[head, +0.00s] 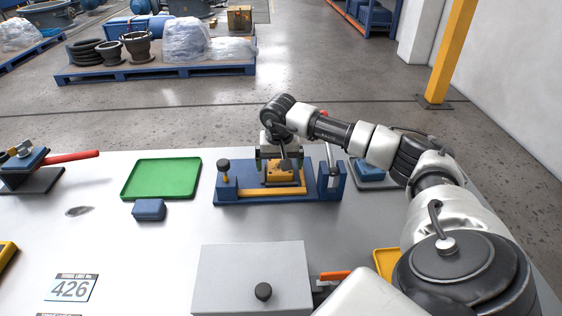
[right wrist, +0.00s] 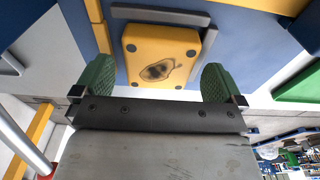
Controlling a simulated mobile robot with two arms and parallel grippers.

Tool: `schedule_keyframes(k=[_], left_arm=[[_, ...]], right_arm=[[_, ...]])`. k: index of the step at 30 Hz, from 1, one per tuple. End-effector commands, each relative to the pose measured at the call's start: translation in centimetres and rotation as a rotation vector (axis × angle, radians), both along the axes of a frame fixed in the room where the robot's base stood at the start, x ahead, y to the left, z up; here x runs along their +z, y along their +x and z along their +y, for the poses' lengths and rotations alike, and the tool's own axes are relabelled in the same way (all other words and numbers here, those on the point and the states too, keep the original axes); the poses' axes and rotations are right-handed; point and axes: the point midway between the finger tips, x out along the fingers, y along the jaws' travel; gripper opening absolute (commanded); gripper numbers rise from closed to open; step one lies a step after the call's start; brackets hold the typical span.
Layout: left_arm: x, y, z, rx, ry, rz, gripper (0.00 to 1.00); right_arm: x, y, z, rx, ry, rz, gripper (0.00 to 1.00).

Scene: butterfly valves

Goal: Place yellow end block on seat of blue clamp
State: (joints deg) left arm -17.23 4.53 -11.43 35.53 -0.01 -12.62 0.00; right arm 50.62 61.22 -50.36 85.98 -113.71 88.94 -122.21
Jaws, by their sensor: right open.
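The blue clamp (head: 222,193) stands on the table in the middle of the head view, with a yellow bar (head: 262,192) along its front. The yellow end block (head: 280,172) is at the clamp's middle, partly hidden by my right gripper (head: 280,157). In the right wrist view the yellow end block (right wrist: 162,50) lies over the clamp's blue surface, near grey bars, with dark screws at its corners. My right gripper (right wrist: 157,82) is open above it, its green pads to either side with visible gaps. The block's underside is hidden. My left gripper is not in view.
A green tray (head: 161,179) and a small blue block (head: 149,210) lie left of the clamp. A grey box (head: 252,280) with a black knob stands in front. A red-handled valve (head: 25,157) is at far left. A blue piece (head: 370,172) lies right of the clamp.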

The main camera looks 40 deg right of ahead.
Motion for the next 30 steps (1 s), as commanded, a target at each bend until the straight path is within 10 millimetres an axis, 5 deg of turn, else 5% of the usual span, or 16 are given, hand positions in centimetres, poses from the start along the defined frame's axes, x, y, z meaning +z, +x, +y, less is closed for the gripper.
schedule_keyframes(k=[9,15,30], left_arm=[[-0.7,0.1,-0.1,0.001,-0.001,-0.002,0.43],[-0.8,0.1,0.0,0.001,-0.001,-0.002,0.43],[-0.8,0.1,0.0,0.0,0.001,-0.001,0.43]], right_arm=[[7.1,-0.5,0.3,-0.003,-0.003,-0.008,1.0],[10.0,-0.8,0.6,-0.003,-0.003,-0.005,1.0],[10.9,-1.0,0.6,-0.004,-0.003,-0.003,1.0]])
